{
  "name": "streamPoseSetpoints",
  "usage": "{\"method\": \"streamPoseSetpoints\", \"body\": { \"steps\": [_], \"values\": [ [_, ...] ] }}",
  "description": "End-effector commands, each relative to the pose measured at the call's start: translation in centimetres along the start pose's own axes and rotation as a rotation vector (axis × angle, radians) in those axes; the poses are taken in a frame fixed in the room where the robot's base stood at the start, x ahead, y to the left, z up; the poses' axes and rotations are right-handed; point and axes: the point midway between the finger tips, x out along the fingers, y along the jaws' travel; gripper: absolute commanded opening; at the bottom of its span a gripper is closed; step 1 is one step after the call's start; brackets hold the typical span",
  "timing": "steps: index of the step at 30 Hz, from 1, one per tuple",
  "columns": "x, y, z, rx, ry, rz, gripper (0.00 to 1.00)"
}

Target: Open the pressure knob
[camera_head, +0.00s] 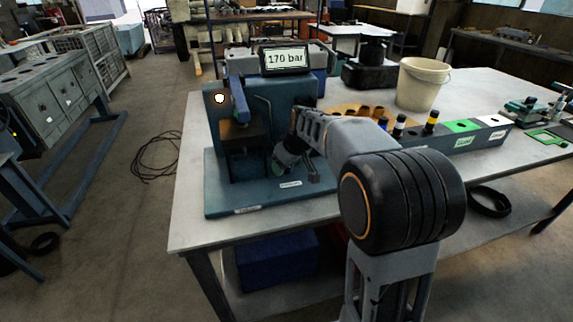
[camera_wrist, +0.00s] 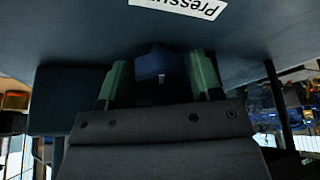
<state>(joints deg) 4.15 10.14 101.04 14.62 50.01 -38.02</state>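The blue pressure knob (camera_wrist: 160,64) is in the wrist view, on a dark blue-grey panel just below a white label (camera_wrist: 182,6) reading "Pressu…". My gripper (camera_wrist: 160,82) has its two green fingers on either side of the knob, with no clear gap to it, and appears shut on it. In the head view my gripper (camera_head: 284,163) reaches low into the right side of the blue test stand (camera_head: 225,197), and my arm hides the knob. The display (camera_head: 286,59) on top of the stand reads 170 bar.
The stand is on a grey table (camera_head: 200,237). A lever (camera_head: 239,102) is on its left part. A cream bucket (camera_head: 422,85) and a block with green and white sections (camera_head: 462,135) are to the right.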

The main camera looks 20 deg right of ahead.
Motion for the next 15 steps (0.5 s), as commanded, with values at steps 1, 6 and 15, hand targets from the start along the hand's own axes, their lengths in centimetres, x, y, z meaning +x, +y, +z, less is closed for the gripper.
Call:
{"method": "streamPoseSetpoints", "body": {
  "steps": [1, 6, 15],
  "values": [
    [0.00, -0.01, 0.01, 0.000, 0.000, 0.000, 0.64],
    [0.02, -0.02, 0.02, 0.001, -0.001, -0.001, 0.69],
    [-0.03, -0.09, 0.02, 0.045, -0.003, 0.017, 0.69]
  ]
}}
